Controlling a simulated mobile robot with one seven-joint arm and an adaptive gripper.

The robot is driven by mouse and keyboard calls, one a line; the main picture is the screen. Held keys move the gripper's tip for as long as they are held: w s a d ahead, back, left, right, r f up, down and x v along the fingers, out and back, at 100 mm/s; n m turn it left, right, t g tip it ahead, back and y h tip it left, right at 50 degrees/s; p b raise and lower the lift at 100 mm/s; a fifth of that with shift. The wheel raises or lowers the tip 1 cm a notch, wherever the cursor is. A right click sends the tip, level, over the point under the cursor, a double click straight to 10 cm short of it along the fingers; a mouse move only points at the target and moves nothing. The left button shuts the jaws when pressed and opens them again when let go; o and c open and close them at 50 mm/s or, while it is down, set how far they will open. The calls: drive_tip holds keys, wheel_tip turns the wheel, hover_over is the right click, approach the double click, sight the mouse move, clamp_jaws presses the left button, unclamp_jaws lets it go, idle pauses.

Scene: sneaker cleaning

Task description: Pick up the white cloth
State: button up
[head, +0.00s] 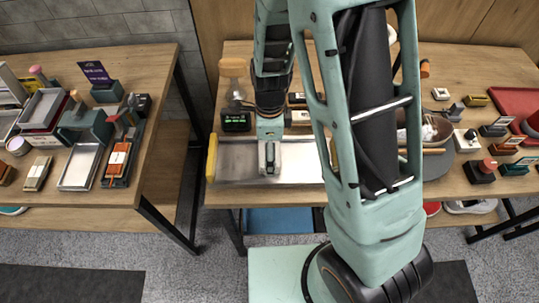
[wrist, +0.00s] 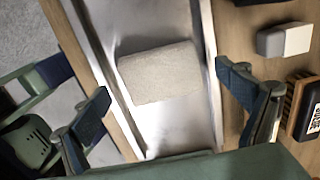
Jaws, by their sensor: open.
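The white cloth (wrist: 160,72) lies flat as a folded, greyish-white rectangular pad on a shiny metal tray (wrist: 168,22) in the wrist view. It sits slightly tilted between the tray's long sides. My gripper (wrist: 178,98) is open, with one finger to each side of the cloth in the picture and nothing held between them. In the head view my gripper (head: 269,166) points down over the tray (head: 234,160) on the middle table. My gripper and arm hide part of the tray there, and the cloth is hard to make out.
A grey-and-white block (wrist: 284,40) and a brush (wrist: 304,105) lie right of the tray in the wrist view. A small black display with green digits (head: 236,121) stands behind the tray. A yellow handle (head: 212,158) marks the tray's left end. Several small items crowd the table's right side.

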drive_tip(key=shift+f, duration=0.15)
drive_tip(key=c, duration=1.3)
drive_tip(key=shift+c, duration=0.2)
